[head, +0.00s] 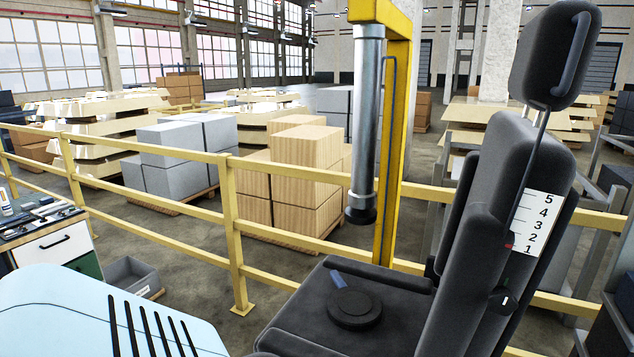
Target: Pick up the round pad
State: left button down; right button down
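The round pad (354,308) is a flat black disc. It lies on the dark seat cushion (308,312) of a black seat, right of the middle near the bottom of the head view. A small blue piece (338,280) shows just behind the pad, and I cannot tell whether it is part of it. Neither of my grippers shows in the head view.
The tall seat back (500,190) with a headrest (555,55) and a 1–5 scale rises right of the pad. A yellow post (396,130) with a grey cylinder (366,110) stands behind the seat. A yellow railing (232,215) crosses the scene. A workbench (55,243) is at left.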

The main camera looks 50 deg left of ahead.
aim_at(351, 308)
jog(key=j+u, duration=0.1)
jog(key=u, duration=1.35)
